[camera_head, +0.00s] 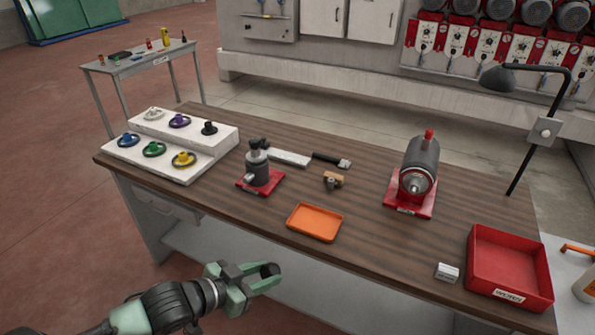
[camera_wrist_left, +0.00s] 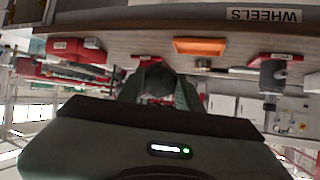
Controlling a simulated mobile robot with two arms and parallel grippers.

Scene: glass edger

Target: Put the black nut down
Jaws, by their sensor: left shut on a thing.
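My left gripper (camera_head: 262,280) is in front of the table's front edge, apart from the table. It is shut on the black nut (camera_head: 270,269), a small dark piece between its fingertips. In the left wrist view the nut (camera_wrist_left: 155,80) shows as a dark shape between the fingers, partly hidden by them. An empty orange tray (camera_head: 315,222) lies near the table's front edge, beyond and to the right of the gripper. The tray also shows in the left wrist view (camera_wrist_left: 200,46). My right gripper is in neither view.
The wooden table (camera_head: 340,262) holds a white stepped stand (camera_head: 225,141) with several coloured knobs, a dark fixture on a red base (camera_head: 260,180), a small brown-topped piece (camera_head: 333,180), a grey motor (camera_head: 419,165), a white block (camera_head: 447,272) and a red bin (camera_head: 508,265). A lamp (camera_head: 500,78) stands at right.

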